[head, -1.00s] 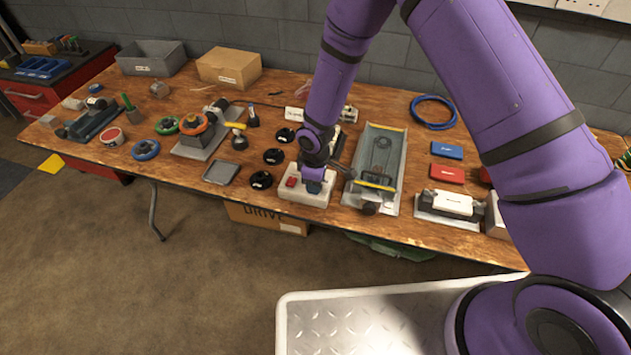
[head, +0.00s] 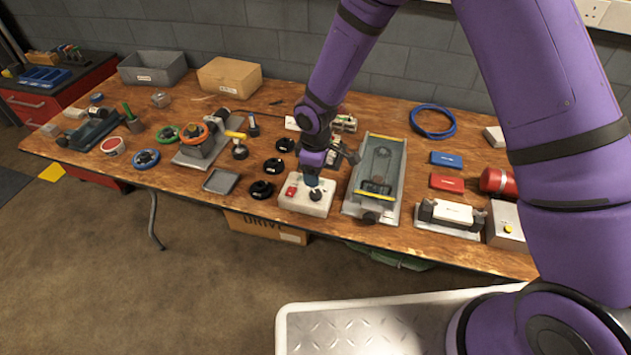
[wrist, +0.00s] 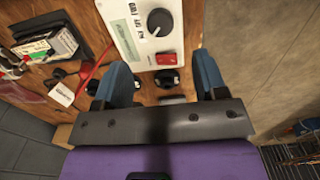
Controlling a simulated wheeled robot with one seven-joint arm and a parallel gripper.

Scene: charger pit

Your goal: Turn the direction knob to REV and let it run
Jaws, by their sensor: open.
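A white control box (head: 304,206) stands near the front edge of the bench. Its black direction knob (head: 316,195) is on the right of its top and a red switch (head: 291,191) on the left. In the wrist view the knob (wrist: 160,22) is at the top, with the red switch (wrist: 166,58) below it. Small lettering runs beside the knob; I cannot read surely which mark it points to. My gripper (head: 312,182) is open and empty, just above and behind the knob, apart from it. In the wrist view its blue fingers (wrist: 161,68) stand wide apart.
Black round pieces (head: 262,189) stand left of the box. A grey conveyor-like unit (head: 377,178) stands close on its right. A grey tray (head: 221,181) lies further left. Blue (head: 446,159) and red (head: 446,182) boxes lie at the right.

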